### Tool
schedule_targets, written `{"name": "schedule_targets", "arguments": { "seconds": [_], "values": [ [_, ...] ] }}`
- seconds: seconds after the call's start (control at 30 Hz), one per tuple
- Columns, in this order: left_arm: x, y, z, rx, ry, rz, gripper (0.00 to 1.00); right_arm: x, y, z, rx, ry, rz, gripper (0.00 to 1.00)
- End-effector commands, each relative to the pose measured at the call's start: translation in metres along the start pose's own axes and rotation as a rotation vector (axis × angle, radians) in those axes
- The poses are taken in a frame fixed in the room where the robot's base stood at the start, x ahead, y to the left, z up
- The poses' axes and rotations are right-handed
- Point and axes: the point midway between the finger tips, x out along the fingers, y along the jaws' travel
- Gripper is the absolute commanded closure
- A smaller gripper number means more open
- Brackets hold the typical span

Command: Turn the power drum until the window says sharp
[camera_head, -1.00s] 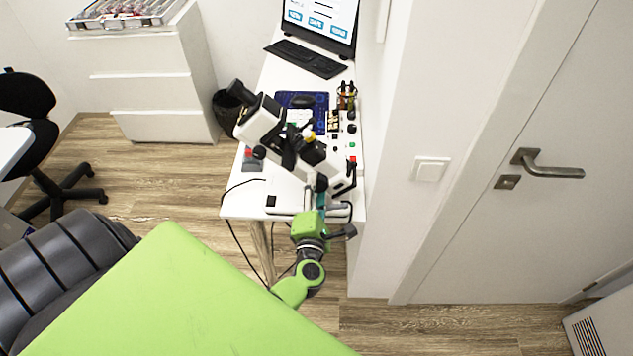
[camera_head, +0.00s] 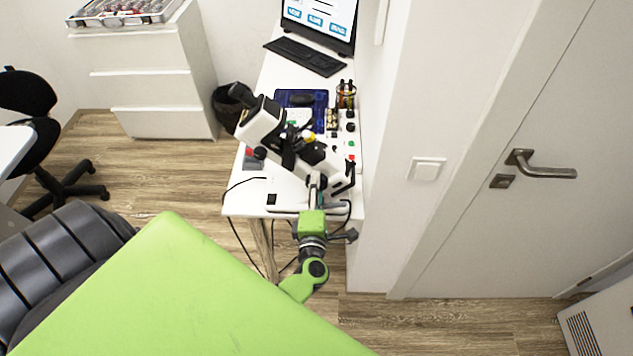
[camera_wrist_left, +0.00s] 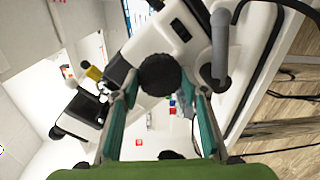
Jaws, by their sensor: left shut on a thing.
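A white and black eye-test instrument (camera_head: 262,122) stands tilted on the white desk. A black round knob (camera_wrist_left: 160,75), which looks like the power drum, sits on its near side in the left wrist view. My left gripper (camera_wrist_left: 167,86) has its teal fingers on either side of this knob and is shut on it. In the head view the left gripper (camera_head: 314,188) reaches the lower right end of the instrument, and the knob cannot be made out there. A small dark window (camera_wrist_left: 181,30) shows on the white housing above the knob. Its text cannot be read.
The desk (camera_head: 240,205) also carries a keyboard (camera_head: 306,57), a screen (camera_head: 322,20), a blue mat (camera_head: 284,98) and a small holder of bottles (camera_head: 345,95). A wall with a light switch (camera_head: 427,169) stands close on the right.

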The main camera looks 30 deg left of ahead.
Motion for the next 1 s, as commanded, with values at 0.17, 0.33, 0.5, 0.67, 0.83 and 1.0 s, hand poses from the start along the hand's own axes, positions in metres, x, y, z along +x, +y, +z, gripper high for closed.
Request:
{"name": "schedule_targets", "arguments": {
  "seconds": [0.17, 0.33, 0.5, 0.67, 0.83, 1.0],
  "values": [
    [0.002, 0.003, -0.001, -0.001, 0.002, 0.006, 0.43, 0.0, -0.001, 0.0, 0.0, 0.0, -0.001, 0.71],
    [0.001, 0.002, 0.0, -0.002, 0.001, 0.004, 0.43, 0.0, -0.002, 0.0, 0.001, 0.0, -0.002, 0.71],
    [0.001, 0.001, 0.0, -0.009, 0.0, 0.002, 0.43, 0.001, -0.002, 0.0, 0.001, 0.0, -0.002, 0.71],
    [0.001, -0.003, -0.001, -0.101, -0.01, 0.004, 0.43, 0.014, -0.001, 0.001, 0.001, 0.0, -0.001, 0.71],
    [0.001, -0.007, -0.002, -0.322, -0.032, 0.003, 0.43, 0.039, -0.002, 0.003, 0.001, 0.0, -0.001, 0.71],
    [0.001, -0.007, -0.002, -0.548, -0.052, 0.004, 0.43, 0.064, -0.002, 0.006, 0.001, 0.0, -0.001, 0.71]
  ]
}}
